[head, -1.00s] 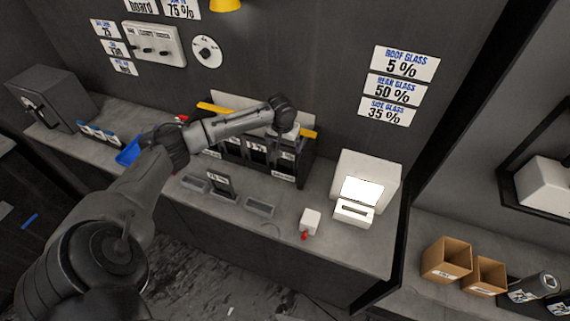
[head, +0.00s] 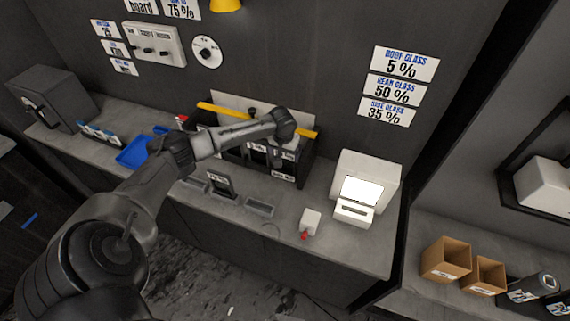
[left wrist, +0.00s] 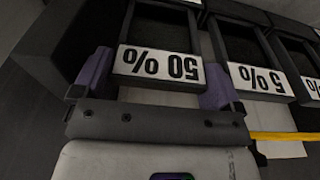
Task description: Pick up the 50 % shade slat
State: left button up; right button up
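The 50 % shade slat (left wrist: 158,65) is a dark framed piece with a white label, upside down in the left wrist view. My left gripper (left wrist: 155,78) has its two purple fingers apart, one at each side of the label, close to its edges. I cannot tell whether they touch it. In the head view my left gripper (head: 287,146) is low over the right end of the dark slat rack (head: 303,170), and my wrist hides part of the slats there. My right gripper is not in view.
A 5 % slat (left wrist: 262,80) stands right beside the 50 % one. A yellow bar (head: 222,109) runs behind the rack. A white device (head: 368,180) stands right of it, a blue tray (head: 133,153) left. Small dark holders (head: 260,206) stand in front on the counter.

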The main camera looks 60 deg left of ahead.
pick_arm(q)
jog(key=c, duration=0.4)
jog(key=shift+o, duration=0.2)
